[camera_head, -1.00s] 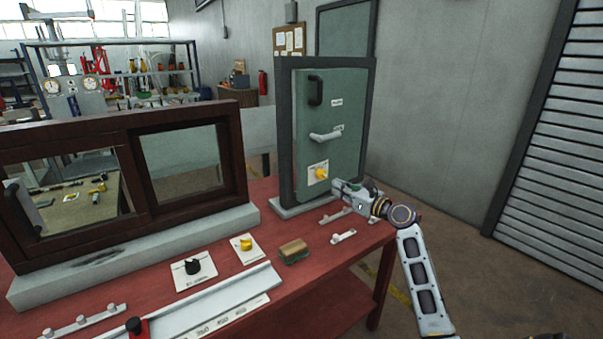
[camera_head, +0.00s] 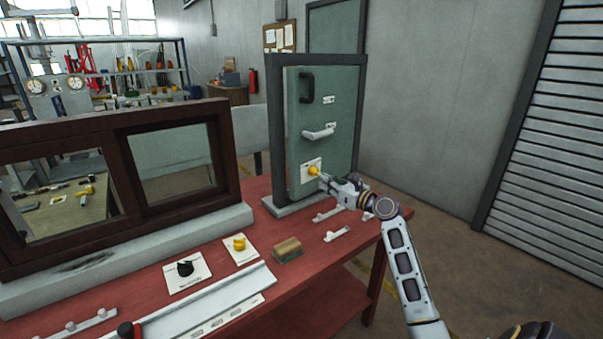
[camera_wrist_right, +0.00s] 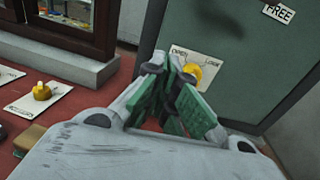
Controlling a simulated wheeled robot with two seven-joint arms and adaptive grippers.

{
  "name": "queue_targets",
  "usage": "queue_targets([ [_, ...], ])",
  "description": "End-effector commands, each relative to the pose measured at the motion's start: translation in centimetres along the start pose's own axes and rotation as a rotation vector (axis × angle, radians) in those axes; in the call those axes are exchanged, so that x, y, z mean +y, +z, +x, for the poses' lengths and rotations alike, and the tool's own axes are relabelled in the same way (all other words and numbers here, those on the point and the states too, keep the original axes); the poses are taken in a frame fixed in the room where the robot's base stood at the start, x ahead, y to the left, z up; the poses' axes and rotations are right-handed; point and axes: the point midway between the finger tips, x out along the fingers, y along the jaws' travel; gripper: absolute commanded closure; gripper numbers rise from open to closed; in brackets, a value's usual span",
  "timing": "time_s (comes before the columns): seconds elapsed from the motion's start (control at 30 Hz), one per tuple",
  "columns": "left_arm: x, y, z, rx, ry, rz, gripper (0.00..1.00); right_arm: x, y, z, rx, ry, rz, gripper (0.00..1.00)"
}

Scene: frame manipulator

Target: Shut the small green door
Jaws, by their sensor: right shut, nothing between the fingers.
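The small green door (camera_head: 340,110) stands in a dark upright frame (camera_head: 276,130) at the back right of the red table. A narrow gap shows between its left edge and the frame post; I cannot tell exactly how far it stands ajar. It bears a dark pull handle (camera_head: 306,86), a light lever handle (camera_head: 318,133) and, low down, a yellow knob (camera_head: 313,171) on a white plate. My right gripper (camera_head: 323,179) is shut and empty, its tips just right of and below the knob. In the right wrist view the green-padded fingers (camera_wrist_right: 180,103) partly cover the knob (camera_wrist_right: 192,74); contact is unclear. My left gripper is out of view.
A brown sliding-window frame (camera_head: 122,185) stands on a pale sill at left. In front lie a black knob plate (camera_head: 187,272), another yellow knob plate (camera_head: 240,249), a sponge-like block (camera_head: 287,250) and a pale rail (camera_head: 215,305). Floor right of the table is clear.

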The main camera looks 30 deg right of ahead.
Motion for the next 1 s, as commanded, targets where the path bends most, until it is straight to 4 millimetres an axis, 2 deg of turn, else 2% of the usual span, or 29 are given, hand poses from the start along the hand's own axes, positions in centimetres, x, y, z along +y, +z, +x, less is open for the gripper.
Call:
queue_targets([
  [1.0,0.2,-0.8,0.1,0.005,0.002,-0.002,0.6,-0.1,0.1,9.9,-0.001,-0.001,-0.002,1.0],
])
